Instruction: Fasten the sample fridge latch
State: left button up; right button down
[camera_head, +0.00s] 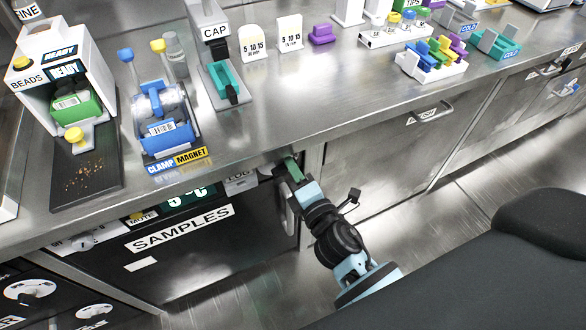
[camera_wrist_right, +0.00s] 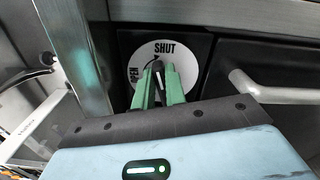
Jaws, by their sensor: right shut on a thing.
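The sample fridge (camera_head: 215,248) is under the bench, its dark door labelled SAMPLES and closed as far as I can see. In the right wrist view, the latch is a dark knob (camera_wrist_right: 158,68) on a round white dial (camera_wrist_right: 190,55) marked OPEN at the left and SHUT at the top. My right gripper (camera_wrist_right: 158,82) has its green fingers shut on the knob, which points up toward SHUT. In the head view, my right gripper (camera_head: 289,166) reaches under the bench edge at the fridge's upper right corner, and the latch is hidden there. My left gripper is not in view.
A door handle (camera_wrist_right: 270,92) is right of the dial in the wrist view. The steel bench edge (camera_head: 330,122) runs just above my gripper. Clear floor (camera_head: 400,215) lies between.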

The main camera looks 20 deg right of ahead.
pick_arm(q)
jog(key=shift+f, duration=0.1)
pick_arm(e)
jog(key=shift+f+m, duration=0.15)
jog(key=shift+m, duration=0.6)
jog(key=shift+f+m, duration=0.15)
jog(key=shift+m, duration=0.6)
jog(key=c, duration=1.4)
grip_release()
jog(key=shift+c, duration=0.2)
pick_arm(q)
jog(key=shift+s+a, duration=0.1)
pick_arm(e)
jog(key=shift+s+d, duration=0.1)
jog(key=shift+s, duration=0.05)
